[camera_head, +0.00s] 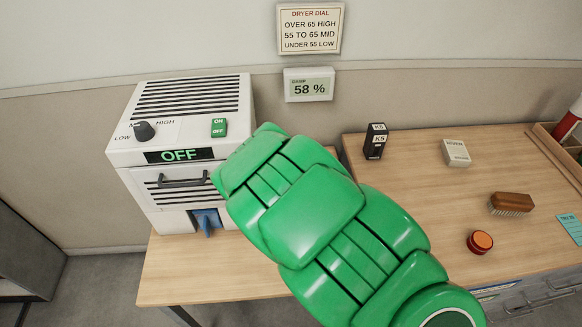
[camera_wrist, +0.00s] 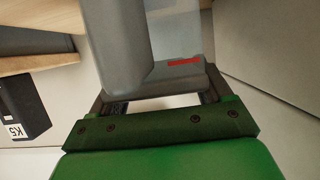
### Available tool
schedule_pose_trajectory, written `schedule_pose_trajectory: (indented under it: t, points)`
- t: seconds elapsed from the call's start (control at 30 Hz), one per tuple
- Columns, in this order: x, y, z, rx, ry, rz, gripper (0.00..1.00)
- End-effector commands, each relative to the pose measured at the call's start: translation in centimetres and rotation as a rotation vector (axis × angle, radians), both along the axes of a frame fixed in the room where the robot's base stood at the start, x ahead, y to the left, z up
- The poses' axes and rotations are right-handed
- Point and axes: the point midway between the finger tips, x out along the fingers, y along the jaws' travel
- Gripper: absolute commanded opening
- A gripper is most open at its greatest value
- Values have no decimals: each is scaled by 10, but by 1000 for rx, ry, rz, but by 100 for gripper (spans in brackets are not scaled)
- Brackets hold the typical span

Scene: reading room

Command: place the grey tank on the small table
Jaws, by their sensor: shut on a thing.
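In the wrist view the grey tank (camera_wrist: 120,40) fills the space in front of my gripper (camera_wrist: 165,92), which is shut on it. A red mark shows on its grey surface. In the head view my green arm reaches toward the white dryer (camera_head: 200,110), and its bulk hides my gripper and the tank. An opening with a blue part (camera_head: 207,222) shows low on the dryer's front. The dryer stands on a wooden top (camera_head: 200,270). I cannot tell which surface is the small table.
The dryer display reads OFF. A wall meter (camera_head: 308,86) reads 58 % below a dial sign (camera_head: 310,28). The right desk (camera_head: 420,190) holds a black K5 box (camera_head: 375,141), an eraser (camera_head: 455,153), a brush (camera_head: 511,203) and an orange-lidded tin (camera_head: 480,241).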

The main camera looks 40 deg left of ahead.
Motion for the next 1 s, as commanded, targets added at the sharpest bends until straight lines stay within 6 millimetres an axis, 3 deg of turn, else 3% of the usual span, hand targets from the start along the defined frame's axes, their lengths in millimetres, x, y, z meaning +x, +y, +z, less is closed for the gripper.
schedule_pose_trajectory:
  t: [0.23, 0.27, 0.37, 0.7, 1.0]
  points:
    - [0, 0, -2, 0, 0, 0, 44]
    - [0, 0, -2, 1, -1, 0, 83]
    - [0, 0, -2, 1, 0, 1, 98]
    - [0, 0, 1, 2, -1, 1, 100]
    - [-21, -20, 13, -1, -2, 2, 100]
